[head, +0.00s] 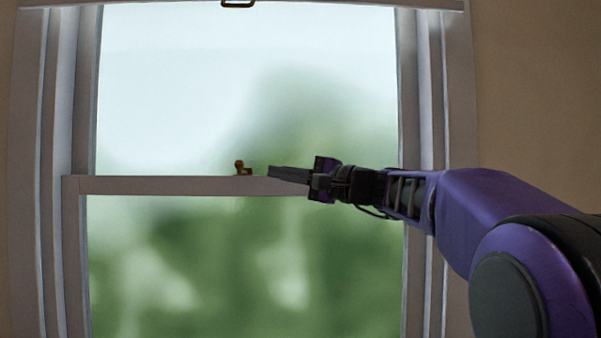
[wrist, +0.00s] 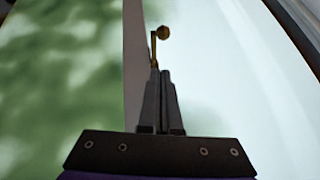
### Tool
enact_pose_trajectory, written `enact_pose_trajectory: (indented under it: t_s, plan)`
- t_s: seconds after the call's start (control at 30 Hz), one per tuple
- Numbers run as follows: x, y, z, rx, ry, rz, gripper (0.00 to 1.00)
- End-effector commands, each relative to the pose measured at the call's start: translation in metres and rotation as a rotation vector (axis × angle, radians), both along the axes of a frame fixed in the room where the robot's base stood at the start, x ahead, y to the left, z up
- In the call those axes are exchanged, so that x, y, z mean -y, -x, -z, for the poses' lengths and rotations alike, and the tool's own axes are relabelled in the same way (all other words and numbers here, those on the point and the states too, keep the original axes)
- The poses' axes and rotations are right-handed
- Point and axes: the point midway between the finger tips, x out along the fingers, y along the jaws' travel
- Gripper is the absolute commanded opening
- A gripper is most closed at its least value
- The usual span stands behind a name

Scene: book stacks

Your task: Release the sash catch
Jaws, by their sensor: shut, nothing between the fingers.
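The sash catch (head: 241,168) is a small brass piece with a knob, standing on the meeting rail (head: 160,185) of the window. In the wrist view the catch's lever and round knob (wrist: 163,32) show just beyond my fingertips. My gripper (head: 270,172) is shut and empty, its fingers pointing left along the rail, a short way right of the catch in the head view. In the wrist view the shut fingers (wrist: 164,73) lie near the catch's lever; I cannot tell whether they touch it. The catch's base is partly hidden behind the fingers there.
The window frame (head: 428,120) stands at the right, behind my arm. Glass panes fill the window above and below the meeting rail. The rail left of the catch is clear.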

Motion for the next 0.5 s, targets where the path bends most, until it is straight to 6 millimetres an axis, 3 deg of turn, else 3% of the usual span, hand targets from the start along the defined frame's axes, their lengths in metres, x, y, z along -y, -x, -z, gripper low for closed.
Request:
enact_pose_trajectory:
  t_s: [0.2, 0.5]
  plan:
    - [-0.031, 0.004, -0.007, 0.001, 0.001, -0.001, 0.00]
    - [-0.041, 0.005, -0.008, 0.001, 0.000, 0.001, 0.00]
